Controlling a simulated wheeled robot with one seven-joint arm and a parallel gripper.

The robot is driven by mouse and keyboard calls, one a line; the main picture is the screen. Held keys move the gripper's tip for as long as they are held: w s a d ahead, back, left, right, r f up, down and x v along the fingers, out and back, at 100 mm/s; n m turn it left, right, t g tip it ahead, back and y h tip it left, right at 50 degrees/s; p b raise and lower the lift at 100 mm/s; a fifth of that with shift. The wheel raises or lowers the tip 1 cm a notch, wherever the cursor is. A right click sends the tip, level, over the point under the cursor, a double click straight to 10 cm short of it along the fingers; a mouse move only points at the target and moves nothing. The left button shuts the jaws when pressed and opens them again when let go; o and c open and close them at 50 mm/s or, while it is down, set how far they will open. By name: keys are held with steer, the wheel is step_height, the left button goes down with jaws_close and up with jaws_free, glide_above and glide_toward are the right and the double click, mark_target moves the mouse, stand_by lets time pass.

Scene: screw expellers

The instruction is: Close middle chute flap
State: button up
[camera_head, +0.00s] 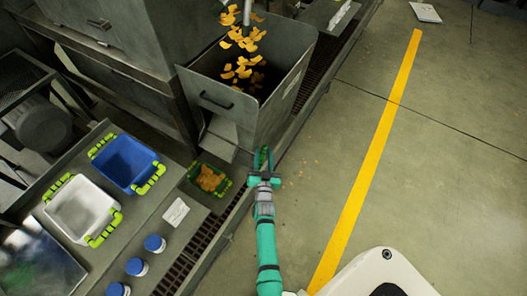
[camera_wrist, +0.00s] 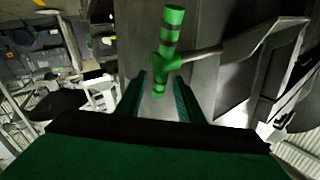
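A green handle with black bands (camera_wrist: 172,45) stands out just ahead of my gripper in the wrist view. A metal rod joins it to a grey flap plate (camera_wrist: 262,42) that juts out at an angle on the right. My gripper (camera_wrist: 162,82) is open. The handle's lower end shows between its two fingertips, with gaps to the sides; I cannot tell whether they touch. In the head view my gripper (camera_head: 264,168) is at the lower right of the hopper, beside its chute (camera_head: 223,135). The flap is not clearly visible there.
Orange pieces (camera_head: 242,70) fall into the grey hopper (camera_head: 222,97). A green crate of orange pieces (camera_head: 209,179) sits below the chute. Blue (camera_head: 125,163) and white (camera_head: 78,207) bins and blue-capped jars stand on the left bench.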

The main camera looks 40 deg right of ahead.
steer(key=shift+w+d, duration=0.45)
steer(key=shift+w, duration=0.15)
jaws_close()
